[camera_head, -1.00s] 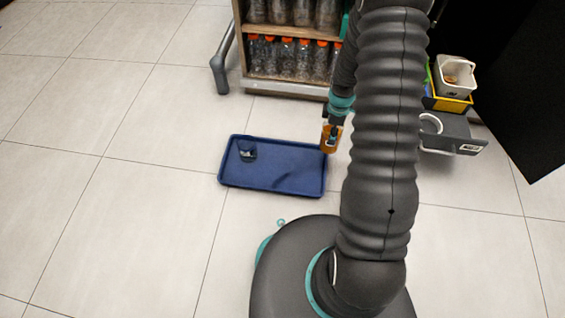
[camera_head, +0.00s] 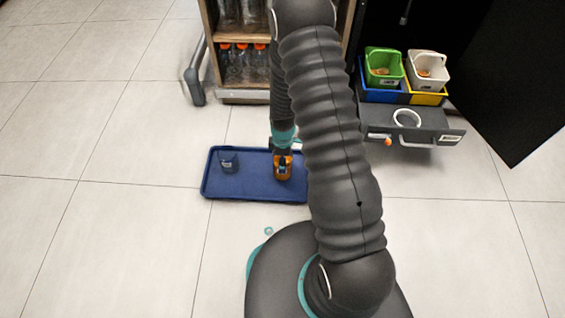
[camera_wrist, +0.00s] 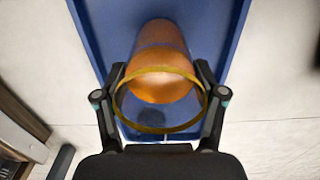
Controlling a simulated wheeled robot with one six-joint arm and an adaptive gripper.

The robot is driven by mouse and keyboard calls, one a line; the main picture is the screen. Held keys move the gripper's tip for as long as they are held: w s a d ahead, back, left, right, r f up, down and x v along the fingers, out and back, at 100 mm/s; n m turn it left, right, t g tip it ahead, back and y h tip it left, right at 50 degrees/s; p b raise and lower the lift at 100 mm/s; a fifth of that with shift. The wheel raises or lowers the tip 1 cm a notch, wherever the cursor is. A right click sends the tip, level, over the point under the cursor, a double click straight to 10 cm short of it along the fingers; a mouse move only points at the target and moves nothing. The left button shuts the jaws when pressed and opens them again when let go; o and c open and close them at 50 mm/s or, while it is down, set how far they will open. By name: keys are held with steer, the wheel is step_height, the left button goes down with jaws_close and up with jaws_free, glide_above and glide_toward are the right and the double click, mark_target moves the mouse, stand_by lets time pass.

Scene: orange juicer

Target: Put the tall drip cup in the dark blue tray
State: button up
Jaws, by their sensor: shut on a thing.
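The dark blue tray (camera_head: 247,192) lies on the floor left of my arm in the head view. It also fills the upper middle of the wrist view (camera_wrist: 232,30). My gripper (camera_head: 283,170) is over the tray's right part, shut on the orange tall drip cup (camera_head: 283,161). In the wrist view the cup (camera_wrist: 161,85) sits between both fingers of my gripper (camera_wrist: 160,97), with its yellow rim towards the camera. I cannot tell whether the cup's base touches the tray. A small dark cup (camera_head: 229,162) stands in the tray's left part.
A shelf cart with orange-capped bottles (camera_head: 241,62) stands behind the tray. A grey drawer unit (camera_head: 418,127) with green (camera_head: 383,68) and white containers (camera_head: 428,70) is at right. Open floor lies left of the tray.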

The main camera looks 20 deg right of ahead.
steer(key=shift+f, duration=0.8)
steer(key=shift+f, duration=0.2)
steer(key=o, duration=1.5)
